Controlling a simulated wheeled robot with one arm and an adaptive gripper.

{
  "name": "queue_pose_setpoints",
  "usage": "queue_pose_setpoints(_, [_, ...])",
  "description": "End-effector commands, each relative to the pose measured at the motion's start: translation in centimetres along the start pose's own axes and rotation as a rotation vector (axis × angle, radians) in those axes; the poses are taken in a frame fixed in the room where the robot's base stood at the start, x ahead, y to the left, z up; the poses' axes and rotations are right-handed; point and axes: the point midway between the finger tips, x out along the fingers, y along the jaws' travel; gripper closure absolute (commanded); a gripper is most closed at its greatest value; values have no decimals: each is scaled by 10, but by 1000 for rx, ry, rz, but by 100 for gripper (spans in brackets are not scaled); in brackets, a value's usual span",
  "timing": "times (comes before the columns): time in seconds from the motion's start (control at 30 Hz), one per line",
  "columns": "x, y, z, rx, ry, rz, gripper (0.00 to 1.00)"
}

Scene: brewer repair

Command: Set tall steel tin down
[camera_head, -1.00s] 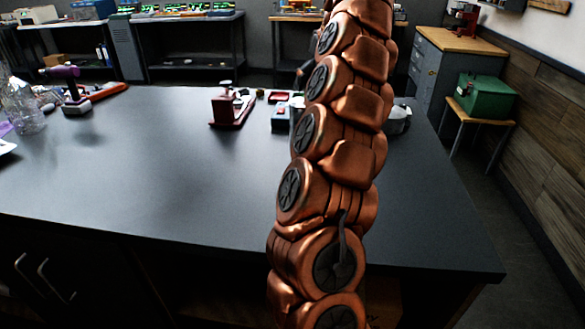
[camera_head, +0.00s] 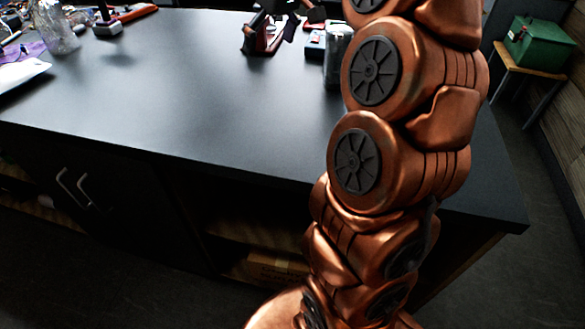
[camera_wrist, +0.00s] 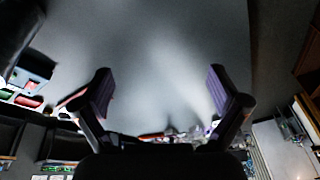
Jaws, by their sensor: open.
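A grey metallic cylinder, which looks like the tall steel tin (camera_head: 337,57), stands upright on the dark table (camera_head: 190,85). It is just left of my copper arm in the head view, and its right side is hidden behind the arm.
A dark red stand (camera_head: 264,42) is under my gripper at the back. A small blue-and-red box (camera_head: 315,42) sits beside the tin. A clear glass vessel (camera_head: 58,30) stands far left. The table's middle is clear. A green box (camera_head: 539,43) sits on a side stool.

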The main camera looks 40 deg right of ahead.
Motion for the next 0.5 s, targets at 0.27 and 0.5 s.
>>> queue_pose_setpoints(0.27, [26, -76, 40, -38, -86, -12, 2])
queue_pose_setpoints(0.5, [53, -127, 92, -39, -169, -6, 2])
